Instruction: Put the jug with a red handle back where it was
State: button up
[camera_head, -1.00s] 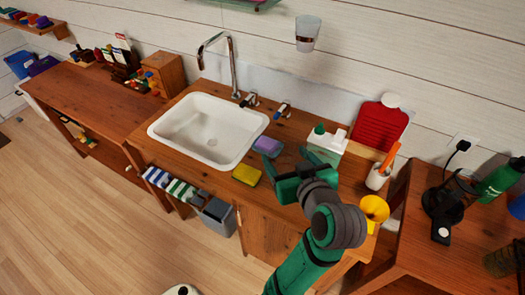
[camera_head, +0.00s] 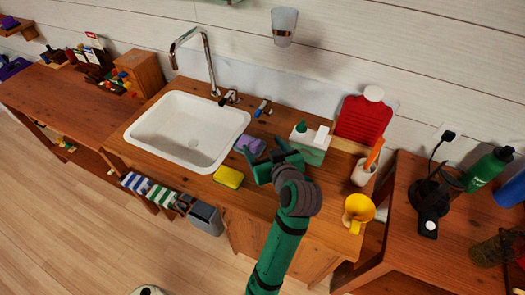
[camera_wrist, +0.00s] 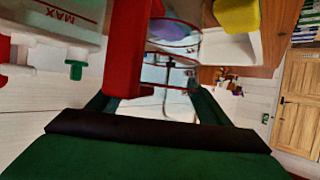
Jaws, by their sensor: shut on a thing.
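My gripper (camera_head: 263,158) is over the counter, beside the purple sponge and the white-and-green caddy.
The yellow sponge (camera_head: 228,177) and purple sponge (camera_head: 251,146) lie right of the sink (camera_head: 190,130). The caddy (camera_head: 311,150), a white cup (camera_head: 364,172), a yellow funnel-like cup (camera_head: 358,208) and a red board (camera_head: 364,119) stand further right. The counter's front right (camera_head: 250,202) is clear.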

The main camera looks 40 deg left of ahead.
aim_at(259, 150)
notch_tip(259, 150, down, 3)
jog(key=shift+a+r, duration=0.1)
jog(key=shift+a, duration=0.05)
jog(key=shift+s+a+f, duration=0.1)
jog(key=shift+a+f, duration=0.05)
jog(key=shift+f, duration=0.15)
jog(key=shift+s+a+f, duration=0.15)
jog(key=shift+s+a, duration=0.1)
jog(key=shift+d, duration=0.1)
jog(key=o, duration=1.7)
jog(key=shift+w+d+f, duration=0.1)
jog(key=shift+w, duration=0.05)
jog(key=shift+c, duration=0.2)
jog(key=shift+w, duration=0.1)
jog(key=shift+w, duration=0.1)
